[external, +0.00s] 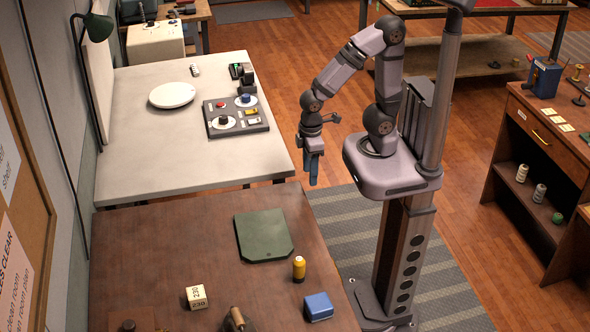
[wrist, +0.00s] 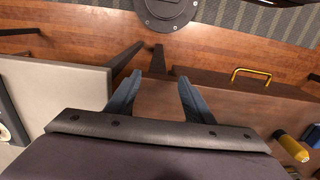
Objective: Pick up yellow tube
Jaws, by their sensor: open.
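In the wrist view a yellow tube with a dark end (wrist: 293,148) shows at the lower right. My gripper (external: 313,176) hangs pointing down beside the tables, beyond and above the yellow tube. In the wrist view my gripper's two blue fingers (wrist: 158,88) are spread apart with nothing between them.
A blue box (external: 318,306) stands close to the tube, nearer the camera. A light table (external: 150,130) behind holds a white disc (external: 172,95) and a dark panel (external: 236,117).

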